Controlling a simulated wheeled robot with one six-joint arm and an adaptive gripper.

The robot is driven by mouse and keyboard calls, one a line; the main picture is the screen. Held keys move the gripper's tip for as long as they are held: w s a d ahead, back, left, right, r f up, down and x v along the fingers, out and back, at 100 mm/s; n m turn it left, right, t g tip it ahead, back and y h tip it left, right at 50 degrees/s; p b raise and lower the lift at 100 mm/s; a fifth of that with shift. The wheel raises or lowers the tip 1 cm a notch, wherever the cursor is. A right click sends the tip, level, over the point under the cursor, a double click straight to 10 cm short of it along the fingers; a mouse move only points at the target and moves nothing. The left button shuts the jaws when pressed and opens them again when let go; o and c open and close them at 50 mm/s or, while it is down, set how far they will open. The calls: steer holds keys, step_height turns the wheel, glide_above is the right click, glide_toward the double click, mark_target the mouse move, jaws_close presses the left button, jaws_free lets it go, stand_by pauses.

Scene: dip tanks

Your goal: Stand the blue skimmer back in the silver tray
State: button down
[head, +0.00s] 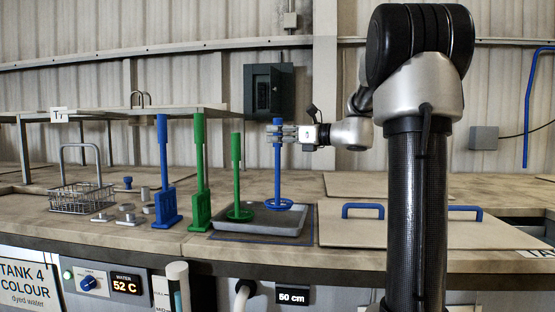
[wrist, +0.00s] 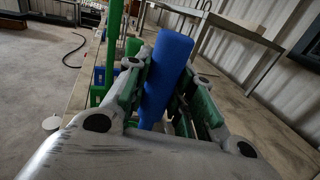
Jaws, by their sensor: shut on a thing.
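The blue skimmer (head: 278,170) stands upright, its round blue head low over the right part of the silver tray (head: 262,228). I cannot tell whether the head touches the tray floor. My gripper (head: 278,133) is shut on the top of its handle; the blue handle also shows between the fingers in the wrist view (wrist: 165,75). A green skimmer (head: 236,175) stands upright in the left part of the same tray, apart from the blue one.
Tall blue (head: 163,170) and green (head: 200,170) paddle-like tools stand left of the tray. A wire basket (head: 80,195) and small metal weights (head: 128,215) lie farther left. A lid with blue handles (head: 362,210) lies right of the tray.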

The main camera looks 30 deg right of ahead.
mark_target(278, 146)
steer(key=shift+f, duration=2.05)
steer(key=c, duration=1.2)
jaws_free()
steer(key=shift+f, duration=0.15)
steer(key=shift+c, duration=0.2)
